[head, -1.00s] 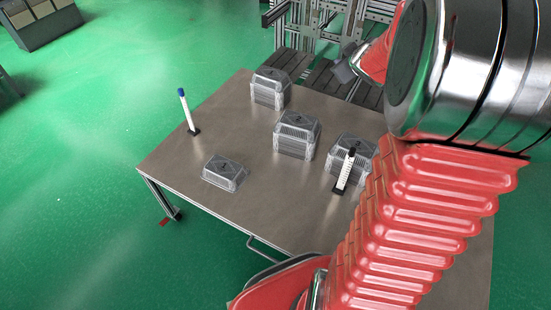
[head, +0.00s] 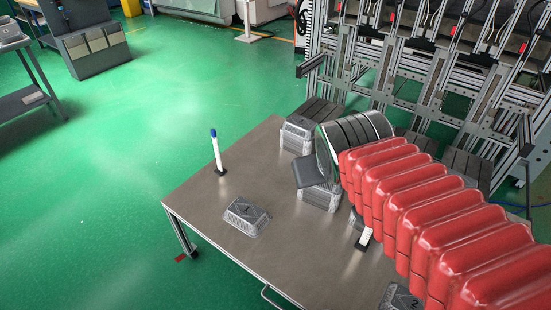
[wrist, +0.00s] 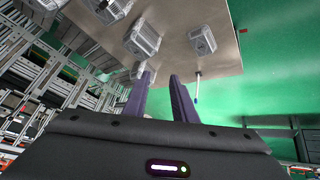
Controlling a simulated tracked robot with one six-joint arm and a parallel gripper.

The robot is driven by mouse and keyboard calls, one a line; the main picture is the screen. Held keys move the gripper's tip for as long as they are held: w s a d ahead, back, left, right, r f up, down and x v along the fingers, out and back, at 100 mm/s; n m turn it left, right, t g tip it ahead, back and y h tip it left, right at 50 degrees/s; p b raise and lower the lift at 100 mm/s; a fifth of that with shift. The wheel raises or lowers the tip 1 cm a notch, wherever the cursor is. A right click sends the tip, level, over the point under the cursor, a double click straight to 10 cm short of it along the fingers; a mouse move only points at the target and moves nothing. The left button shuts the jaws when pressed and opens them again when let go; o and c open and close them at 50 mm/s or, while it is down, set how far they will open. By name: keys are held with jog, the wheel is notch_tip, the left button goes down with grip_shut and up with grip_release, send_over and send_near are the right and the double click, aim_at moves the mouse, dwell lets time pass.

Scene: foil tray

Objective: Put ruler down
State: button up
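The white strip with dark marks, which looks like the ruler (head: 365,236), stands in a small dark holder on the table (head: 250,180). My arm hides part of it in the head view, and I cannot make it out in the wrist view. My gripper (wrist: 161,76) is open in the wrist view, its two purple fingers apart with nothing seen between them.
A blue-capped white marker (head: 216,152) stands in a holder at the table's left. Tray stacks (head: 297,133) stand behind and under my arm (head: 430,210). A frame rack (head: 440,80) stands behind the table.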

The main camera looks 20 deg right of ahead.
jog(key=s+a+f+g+y, duration=0.1)
jog(key=s+a+y, duration=0.1)
jog(key=s+a, duration=0.4)
jog(key=shift+s+a+f+n, duration=0.3)
jog(key=shift+s+a+f, duration=0.1)
jog(key=shift+a, duration=0.1)
jog(key=shift+d, duration=0.1)
